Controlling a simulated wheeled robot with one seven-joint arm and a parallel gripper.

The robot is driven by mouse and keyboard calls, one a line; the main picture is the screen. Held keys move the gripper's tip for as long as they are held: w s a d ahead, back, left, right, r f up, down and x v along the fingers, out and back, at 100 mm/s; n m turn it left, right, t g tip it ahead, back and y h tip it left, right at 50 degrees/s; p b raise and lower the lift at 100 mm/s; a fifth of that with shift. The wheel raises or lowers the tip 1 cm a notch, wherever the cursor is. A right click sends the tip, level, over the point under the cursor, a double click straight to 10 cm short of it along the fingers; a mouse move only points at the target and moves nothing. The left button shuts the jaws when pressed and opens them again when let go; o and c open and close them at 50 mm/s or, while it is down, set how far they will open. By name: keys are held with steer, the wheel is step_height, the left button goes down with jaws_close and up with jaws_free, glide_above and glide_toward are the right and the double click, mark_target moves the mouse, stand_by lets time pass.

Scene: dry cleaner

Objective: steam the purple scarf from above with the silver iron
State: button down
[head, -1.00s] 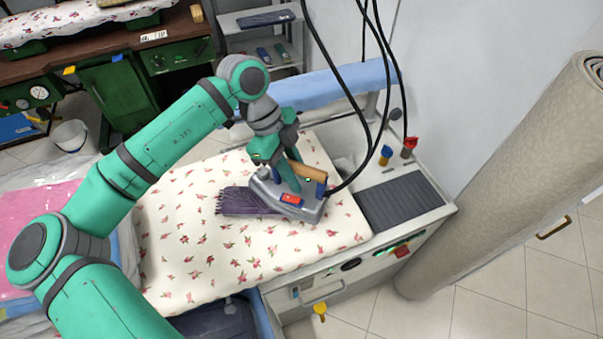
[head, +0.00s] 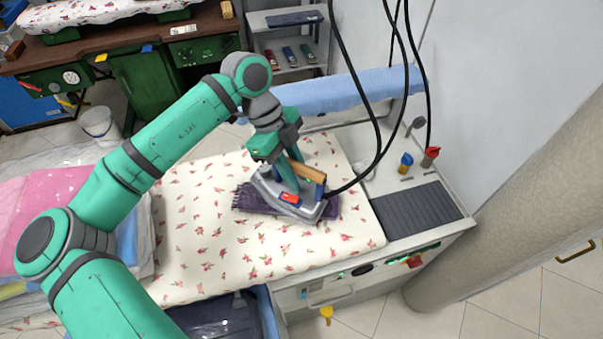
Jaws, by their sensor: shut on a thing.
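The purple scarf (head: 247,198) lies folded on the floral ironing board, with fringe at its left end. The silver iron (head: 268,190) is over the scarf and covers much of its middle; scarf shows on the left and at the right end. I cannot tell whether the iron touches the scarf or hovers just above it. My gripper (head: 291,176) is shut on the iron's wooden handle (head: 309,173). The fingertips are partly hidden by the handle and the iron. A black cord runs up from the iron's rear.
The floral board (head: 215,250) has free room in front and left. A dark ribbed iron rest (head: 416,210) lies right, with blue (head: 406,163) and red (head: 431,156) knobs behind. Hanging black cables (head: 370,110) pass close by. A rolled carpet (head: 530,190) stands right.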

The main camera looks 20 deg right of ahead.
steer(key=shift+w+a, duration=1.95)
steer(key=shift+a, duration=2.7)
steer(key=shift+s+d, duration=1.95)
steer(key=shift+d, duration=2.75)
steer(key=shift+s+d, duration=1.95)
steer(key=shift+d, duration=2.75)
steer(key=shift+r, duration=2.7)
